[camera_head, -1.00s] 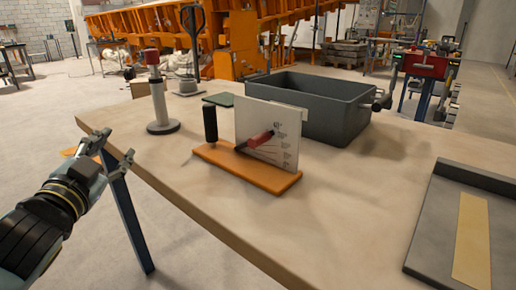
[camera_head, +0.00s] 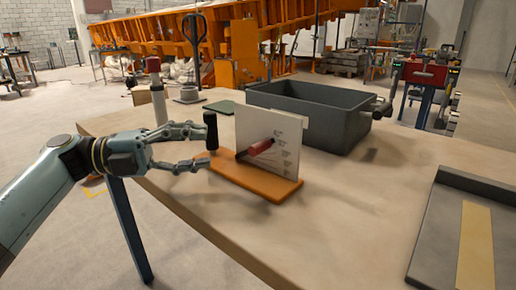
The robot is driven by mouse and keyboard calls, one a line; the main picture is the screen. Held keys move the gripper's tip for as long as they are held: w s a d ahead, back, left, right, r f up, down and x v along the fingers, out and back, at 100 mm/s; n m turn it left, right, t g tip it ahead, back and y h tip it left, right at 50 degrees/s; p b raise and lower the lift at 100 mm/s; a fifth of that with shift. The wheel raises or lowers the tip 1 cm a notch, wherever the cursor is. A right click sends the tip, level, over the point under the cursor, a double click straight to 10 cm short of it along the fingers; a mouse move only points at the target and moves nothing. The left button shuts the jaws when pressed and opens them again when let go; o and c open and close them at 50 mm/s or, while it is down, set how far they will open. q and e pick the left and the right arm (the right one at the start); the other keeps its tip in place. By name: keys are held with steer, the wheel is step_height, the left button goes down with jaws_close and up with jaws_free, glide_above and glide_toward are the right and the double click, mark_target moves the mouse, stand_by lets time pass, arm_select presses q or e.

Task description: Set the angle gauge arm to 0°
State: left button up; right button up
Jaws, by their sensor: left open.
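The angle gauge has a white upright plate (camera_head: 285,130) with small markings, standing on an orange base (camera_head: 262,184). Its red arm (camera_head: 261,147) is on the plate's face and tilts up to the right from a dark pivot. A black upright handle (camera_head: 211,131) stands at the left end of the base. My left gripper (camera_head: 207,147) is open, with its fingers pointing right at the black handle. One finger is beyond the handle's left side and the other is lower and nearer; whether they touch it I cannot tell. My right gripper is not in view.
A grey bin (camera_head: 318,112) stands behind the gauge. A dark tray with a tan strip (camera_head: 474,250) lies at the right. The front middle of the table (camera_head: 340,225) is clear.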

mark_target(258, 149)
arm_select(q)
steer(key=shift+s+d+f+g, duration=0.1)
steer(key=shift+d+f+g, duration=0.05)
steer(key=shift+g, duration=0.25)
steer(key=shift+m, duration=0.3)
steer(key=d, duration=0.3)
steer(key=w+d, duration=0.1)
steer(key=d, duration=0.6)
steer(key=shift+w+d, duration=0.2)
steer(key=shift+w, duration=0.05)
jaws_close()
